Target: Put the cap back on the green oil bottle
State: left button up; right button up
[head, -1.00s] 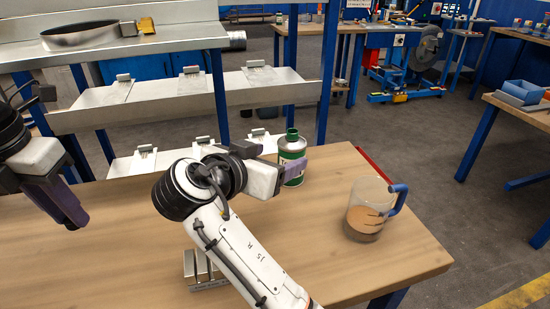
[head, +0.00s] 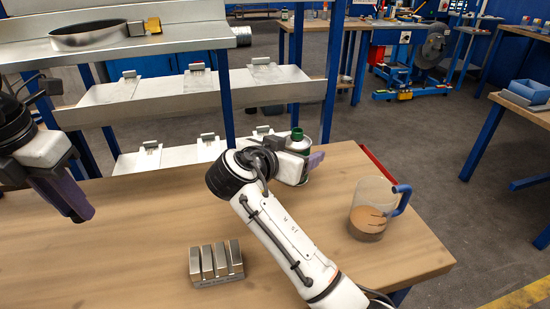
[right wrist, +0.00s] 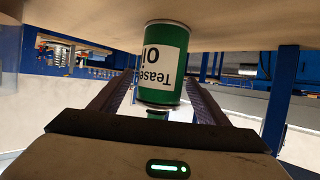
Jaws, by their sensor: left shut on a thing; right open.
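The green oil bottle (head: 299,140) stands upright at the back edge of the wooden table, its dark green neck uncapped. It also shows upside down in the right wrist view (right wrist: 166,66), label toward the camera. My right gripper (head: 310,164) is open at the bottle; in the right wrist view its fingers (right wrist: 158,92) lie to either side of the bottle, with no clear grip. My left gripper (head: 82,212) is shut above the table's left part, fingers pointing down. What it holds is hidden by its fingers; the cap shows nowhere else.
A clear jug (head: 371,207) with brown contents and a blue handle stands right of the bottle. A slotted metal block (head: 216,263) sits at the front. A metal rack (head: 190,90) stands behind the table (head: 120,255). The table's middle left is clear.

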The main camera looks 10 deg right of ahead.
pick_arm(q)
jog(key=shift+r, duration=0.25)
pick_arm(e)
jog(key=shift+x, duration=1.95)
jog(key=shift+r, duration=0.1)
jog(key=c, duration=1.3)
pick_arm(q)
jog(key=shift+f, duration=0.3)
pick_arm(e)
notch_tip(320, 180, up, 10)
jog(key=o, duration=0.5)
jog(key=c, duration=0.8)
